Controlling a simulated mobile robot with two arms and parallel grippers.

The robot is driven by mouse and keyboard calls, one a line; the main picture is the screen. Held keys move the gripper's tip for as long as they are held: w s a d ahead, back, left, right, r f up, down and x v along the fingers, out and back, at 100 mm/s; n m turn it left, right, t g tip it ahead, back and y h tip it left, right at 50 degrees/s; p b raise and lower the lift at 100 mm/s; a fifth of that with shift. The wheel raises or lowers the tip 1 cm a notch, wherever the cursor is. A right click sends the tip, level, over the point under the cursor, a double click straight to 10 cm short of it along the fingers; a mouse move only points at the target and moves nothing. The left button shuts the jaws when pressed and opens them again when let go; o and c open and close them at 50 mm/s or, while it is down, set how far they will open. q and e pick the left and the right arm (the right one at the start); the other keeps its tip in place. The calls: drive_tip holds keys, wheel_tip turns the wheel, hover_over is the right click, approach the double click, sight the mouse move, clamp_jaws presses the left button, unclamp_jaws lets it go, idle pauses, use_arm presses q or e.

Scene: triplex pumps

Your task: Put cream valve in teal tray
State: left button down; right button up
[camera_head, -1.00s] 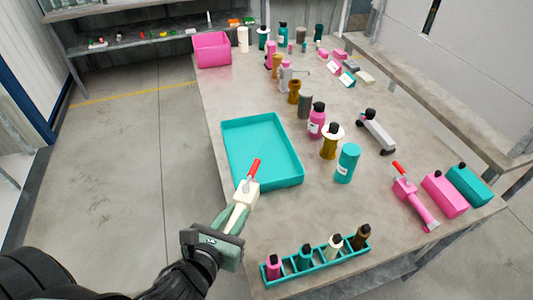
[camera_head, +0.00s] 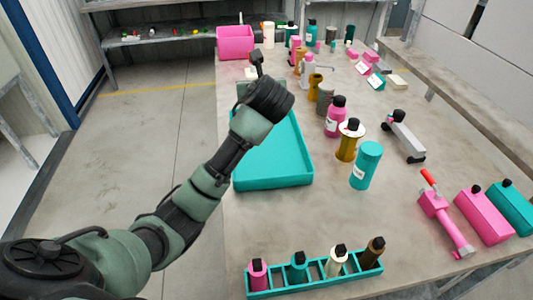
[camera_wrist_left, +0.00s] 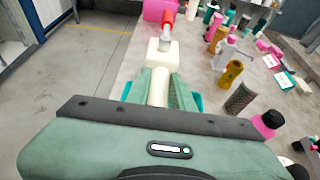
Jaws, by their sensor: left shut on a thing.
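The cream valve (camera_wrist_left: 163,55) has a red handle and points away from me in the left wrist view. My left gripper (camera_wrist_left: 161,82) is shut on its pale body. The teal tray (camera_head: 280,160) lies empty, as far as it shows, on the near left of the table. My left arm covers its left part in the head view, and the hand hides the valve there. The hand is above the tray's far end. Slivers of the tray (camera_wrist_left: 197,101) show beside the fingers in the left wrist view. My right gripper is not in view.
A pink bin (camera_head: 236,42) stands beyond the tray. Several bottles and cylinders, such as a teal cylinder (camera_head: 366,166), stand right of the tray. A teal rack (camera_head: 316,278) with bottles is in front. A pink valve (camera_head: 444,215) with a red handle lies at right.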

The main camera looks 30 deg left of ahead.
use_arm(q)
drive_tip(key=shift+w+a, duration=0.1)
drive_tip(key=shift+w, duration=0.05)
wheel_tip(320, 180, down, 14)
drive_tip(key=shift+f+b, duration=0.2)
drive_tip(key=shift+b, duration=0.6)
wheel_tip(320, 180, down, 5)
drive_tip(key=shift+r+b, duration=0.1)
drive_tip(key=shift+b, duration=0.25)
drive_tip(key=c, duration=1.2)
unclamp_jaws()
drive_tip(key=shift+c, duration=0.2)
drive_tip(key=p+v, duration=0.1)
drive_tip(key=v, duration=1.1)
